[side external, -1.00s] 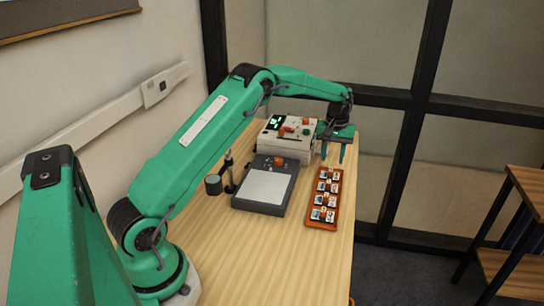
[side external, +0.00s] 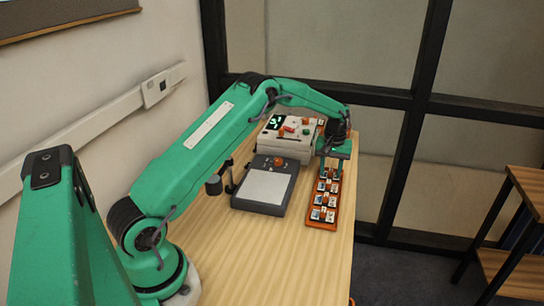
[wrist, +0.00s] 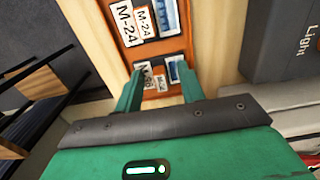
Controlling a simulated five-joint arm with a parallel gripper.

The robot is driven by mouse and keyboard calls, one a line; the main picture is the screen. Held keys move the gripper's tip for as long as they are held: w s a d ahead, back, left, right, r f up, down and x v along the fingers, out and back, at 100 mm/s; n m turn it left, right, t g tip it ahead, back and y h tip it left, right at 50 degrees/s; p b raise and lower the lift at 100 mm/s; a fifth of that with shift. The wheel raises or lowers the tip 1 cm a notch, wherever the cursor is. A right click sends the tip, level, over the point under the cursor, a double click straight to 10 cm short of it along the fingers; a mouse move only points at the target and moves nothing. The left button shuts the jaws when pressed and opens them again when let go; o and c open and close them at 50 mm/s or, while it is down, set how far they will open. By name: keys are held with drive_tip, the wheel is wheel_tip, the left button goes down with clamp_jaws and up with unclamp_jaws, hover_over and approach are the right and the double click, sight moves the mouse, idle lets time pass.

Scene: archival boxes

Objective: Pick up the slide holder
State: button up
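The slide holder is an orange tray (side external: 321,226) with several labelled slides in it, flat on the wooden table near its right edge. In the wrist view the orange tray (wrist: 160,52) runs up the picture, with slides marked M-24. My gripper (side external: 332,178) is over the tray's far part in the side view. I cannot tell whether the fingers touch the tray. My gripper hides the tray's far end.
A dark light box (side external: 248,201) with a pale panel lies left of the tray. A white device (side external: 283,146) with a green display stands behind it. A small dark stand (side external: 228,172) is further left. The table (side external: 230,255) is clear in front.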

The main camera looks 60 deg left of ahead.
sight(331, 171)
idle(0.3)
clamp_jaws()
drive_tip(key=shift+r, duration=0.1)
drive_tip(key=shift+r, duration=0.75)
wheel_tip(331, 171, up, 2)
drive_tip(key=shift+r, duration=0.15)
drive_tip(key=s+d+r, duration=0.3)
drive_tip(key=d+r, duration=0.4)
drive_tip(key=d, duration=0.4)
drive_tip(key=shift+s, duration=0.15)
